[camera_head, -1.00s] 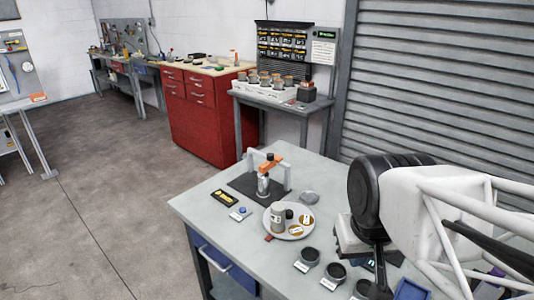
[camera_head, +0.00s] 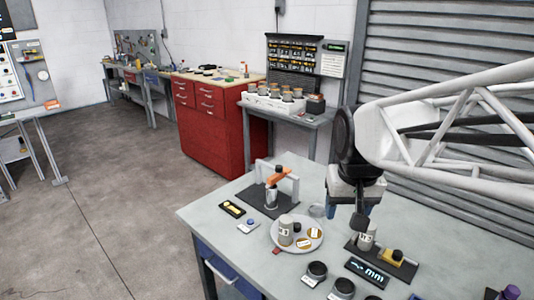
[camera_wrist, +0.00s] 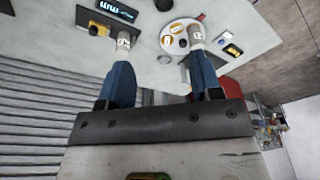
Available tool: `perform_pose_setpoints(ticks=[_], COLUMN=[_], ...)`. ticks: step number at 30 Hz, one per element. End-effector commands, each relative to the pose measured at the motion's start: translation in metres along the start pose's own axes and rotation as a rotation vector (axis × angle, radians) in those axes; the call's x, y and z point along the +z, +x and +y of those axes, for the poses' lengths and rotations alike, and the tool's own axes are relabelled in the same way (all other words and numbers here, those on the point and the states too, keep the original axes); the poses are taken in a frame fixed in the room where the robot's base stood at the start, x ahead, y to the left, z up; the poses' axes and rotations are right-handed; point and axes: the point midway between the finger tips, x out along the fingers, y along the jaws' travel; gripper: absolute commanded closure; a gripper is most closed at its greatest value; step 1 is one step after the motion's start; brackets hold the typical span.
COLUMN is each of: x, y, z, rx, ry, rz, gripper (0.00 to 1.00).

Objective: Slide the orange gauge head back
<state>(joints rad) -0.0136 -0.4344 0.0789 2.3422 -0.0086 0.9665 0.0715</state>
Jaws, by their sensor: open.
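The orange gauge head (camera_head: 279,175) sits on a white gantry frame (camera_head: 292,188) at the table's far left corner. A grey cylinder (camera_head: 271,198) stands under it on a dark base plate (camera_head: 255,195). My gripper (camera_head: 346,212) is right of the gantry and nearer the camera, above the table and apart from the gauge head. In the wrist view my gripper (camera_wrist: 160,60) has two blue fingers spread wide with nothing between them. The gauge head cannot be made out in the wrist view.
A round plate (camera_head: 276,237) holds a labelled cylinder (camera_head: 286,231) and brass discs. A mm display (camera_head: 367,273) and a black-and-yellow fixture (camera_head: 394,257) with another cylinder (camera_head: 366,238) stand at right. Black cups (camera_head: 316,270) line the front. A small gauge tray (camera_head: 232,209) lies left of the gantry.

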Motion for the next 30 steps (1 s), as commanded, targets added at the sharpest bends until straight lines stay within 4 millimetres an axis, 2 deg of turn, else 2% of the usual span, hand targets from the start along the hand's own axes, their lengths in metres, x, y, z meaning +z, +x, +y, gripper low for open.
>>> perform_pose_setpoints(ticks=[3,16,30], x=[-0.03,-0.134,-0.243], y=[0.0,0.009,0.041], z=[-0.004,-0.022,-0.045], rx=[0.0,-0.001,0.002], ry=[0.007,0.036,0.066], rz=[-0.012,-0.05,-0.091], gripper=[0.41,0.41,0.41])
